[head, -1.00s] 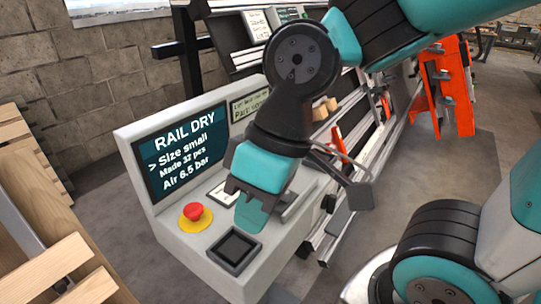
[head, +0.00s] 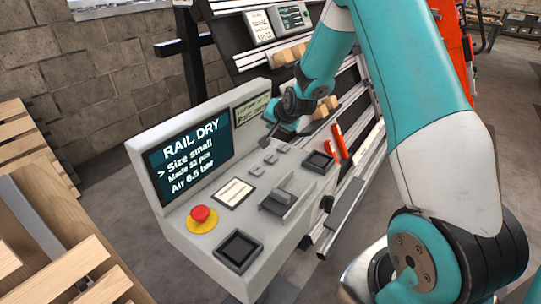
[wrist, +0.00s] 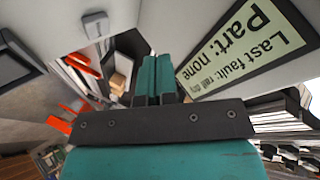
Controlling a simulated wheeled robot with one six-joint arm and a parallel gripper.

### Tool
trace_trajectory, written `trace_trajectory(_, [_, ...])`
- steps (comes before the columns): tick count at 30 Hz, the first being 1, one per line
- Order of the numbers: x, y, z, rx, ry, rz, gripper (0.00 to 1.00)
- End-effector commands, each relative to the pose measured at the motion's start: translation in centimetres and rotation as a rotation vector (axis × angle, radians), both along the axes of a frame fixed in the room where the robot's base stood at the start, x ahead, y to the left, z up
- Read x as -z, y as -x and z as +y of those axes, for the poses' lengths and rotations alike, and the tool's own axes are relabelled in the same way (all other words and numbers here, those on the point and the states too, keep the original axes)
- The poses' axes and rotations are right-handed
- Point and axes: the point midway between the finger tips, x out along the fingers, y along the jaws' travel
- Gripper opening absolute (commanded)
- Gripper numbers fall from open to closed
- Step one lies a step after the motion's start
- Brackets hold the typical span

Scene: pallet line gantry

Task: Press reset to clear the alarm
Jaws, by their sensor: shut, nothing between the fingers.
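A grey control console (head: 182,240) stands in front of me. Its dark screen (head: 190,160) reads "RAIL DRY", "Size small" and "Air 6.5 bar". A smaller pale display reads "Last fault: rail dry" and "Part: none" in the wrist view (wrist: 245,45). My gripper (head: 266,141) is shut and empty at the far end of this row, near the small display. Its closed fingers (wrist: 157,80) show in the wrist view. I cannot tell whether they touch a button.
A red mushroom button on a yellow base (head: 201,217) sits at the panel's near end. Dark square pads (head: 238,250) and a grey raised lever-like part (head: 278,201) are also on the panel. A rail rack (head: 360,125) stands behind right; wooden pallets (head: 60,220) are at left.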

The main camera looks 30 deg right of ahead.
Motion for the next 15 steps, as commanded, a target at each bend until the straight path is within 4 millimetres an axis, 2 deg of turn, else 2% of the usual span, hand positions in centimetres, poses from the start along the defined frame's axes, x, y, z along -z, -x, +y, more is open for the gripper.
trace_trajectory(15, [0.71, -0.04, -0.15, 0.005, 0.0, -0.002, 0.0])
